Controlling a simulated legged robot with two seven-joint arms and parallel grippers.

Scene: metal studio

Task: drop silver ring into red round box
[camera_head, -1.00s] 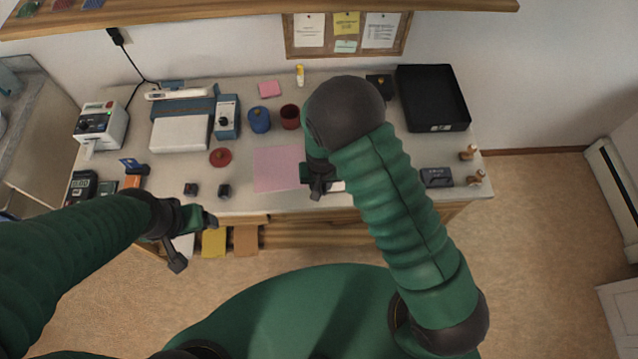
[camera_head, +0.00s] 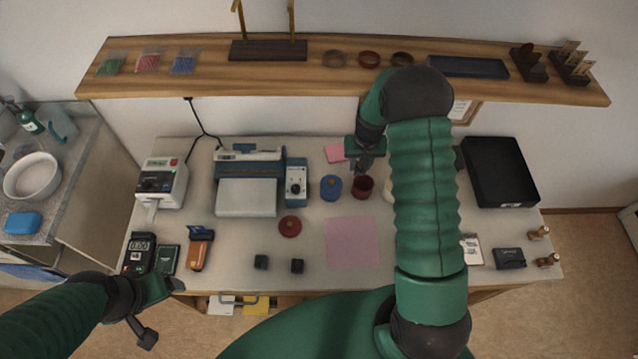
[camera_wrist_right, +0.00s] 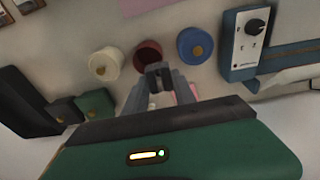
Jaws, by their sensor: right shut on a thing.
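The red round box (camera_head: 363,188) stands uncovered at the back of the bench, beside a blue round box (camera_head: 331,187). Its open top also shows in the right wrist view (camera_wrist_right: 148,50). My right gripper (camera_head: 364,166) is above and slightly behind the red box in the head view. In the wrist view its fingers (camera_wrist_right: 159,80) overlap the near rim. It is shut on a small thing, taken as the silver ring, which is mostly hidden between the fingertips. A red lid (camera_head: 290,226) lies on the bench. My left gripper (camera_head: 163,312) is open and empty at the front left.
A cream round box (camera_wrist_right: 105,65) stands on the red box's other side. A black tray (camera_head: 500,172) is at the right. A wooden shelf (camera_head: 340,75) overhangs the back. A pink mat (camera_head: 352,242) lies clear in front.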

